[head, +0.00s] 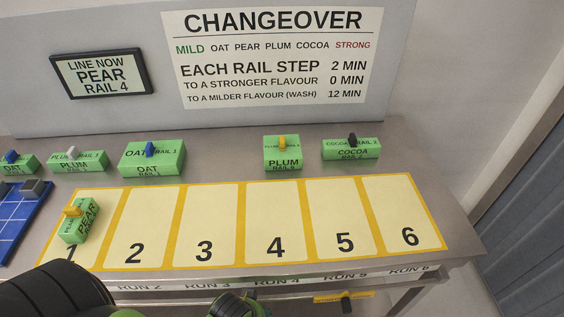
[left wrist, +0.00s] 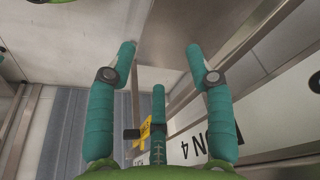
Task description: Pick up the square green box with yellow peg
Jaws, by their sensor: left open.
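A square-looking green box with a yellow peg (head: 283,155), labelled PLUM, stands at the back of the table behind spaces 3 and 4. Another green box with a yellow peg (head: 78,224), labelled PEAR, sits turned at an angle on space 1. My left gripper (left wrist: 160,55) is open and empty in the left wrist view, near the RUN 4 label on the table's front edge. Neither box shows in that view. In the head view green and black arm parts show at the bottom, but the left fingers cannot be made out. My right gripper is not in view.
Other green boxes line the back: OAT (head: 152,160) and PLUM (head: 78,162) to the left, COCOA (head: 351,149) to the right. A blue tray (head: 18,225) is at the left edge. Spaces 2 to 6 on the yellow-bordered mat (head: 275,215) are empty. A wall stands behind.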

